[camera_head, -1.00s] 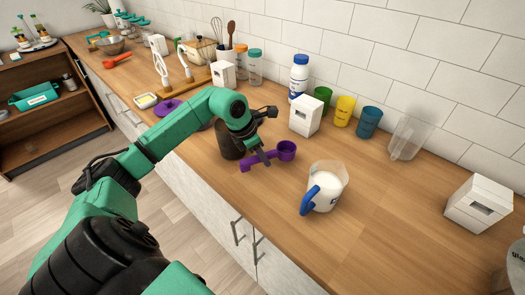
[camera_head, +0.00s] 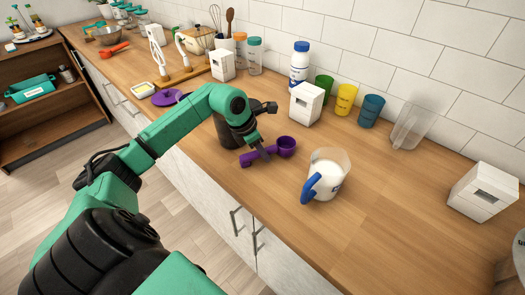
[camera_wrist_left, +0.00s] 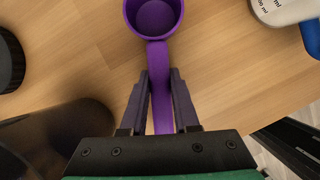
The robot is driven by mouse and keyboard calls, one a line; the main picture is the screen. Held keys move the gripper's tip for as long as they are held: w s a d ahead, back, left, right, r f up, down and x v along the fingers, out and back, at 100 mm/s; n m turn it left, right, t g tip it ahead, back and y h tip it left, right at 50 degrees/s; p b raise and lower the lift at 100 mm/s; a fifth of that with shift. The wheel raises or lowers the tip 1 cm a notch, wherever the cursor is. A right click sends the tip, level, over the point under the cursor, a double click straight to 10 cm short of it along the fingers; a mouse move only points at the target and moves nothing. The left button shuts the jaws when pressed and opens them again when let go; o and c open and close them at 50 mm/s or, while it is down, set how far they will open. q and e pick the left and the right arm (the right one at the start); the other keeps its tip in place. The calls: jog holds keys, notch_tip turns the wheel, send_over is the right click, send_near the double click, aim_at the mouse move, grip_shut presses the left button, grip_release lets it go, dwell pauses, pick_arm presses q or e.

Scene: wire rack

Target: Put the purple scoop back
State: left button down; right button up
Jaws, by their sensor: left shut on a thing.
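The purple scoop (camera_head: 286,146) is over the wooden counter, between a dark jar and a measuring jug; I cannot tell whether it touches the counter. My left gripper (camera_head: 262,155) is shut on its handle. In the left wrist view the scoop's round cup (camera_wrist_left: 154,16) is beyond the fingertips, its open top towards the camera, and the handle runs between both fingers of my left gripper (camera_wrist_left: 160,85). The dark jar (camera_head: 228,132) is behind my gripper, partly hidden by the arm. My right gripper is not in view.
The blue-handled jug (camera_head: 328,174) with white contents stands just right of the scoop. A white box (camera_head: 306,104), a white bottle (camera_head: 299,66) and green, yellow and blue cups (camera_head: 371,110) line the wall. A purple lid-like thing (camera_head: 168,97) lies left. The right front counter is clear.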

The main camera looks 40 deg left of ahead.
pick_arm(q)
jog(key=shift+f, duration=0.25)
jog(key=c, duration=0.6)
grip_release()
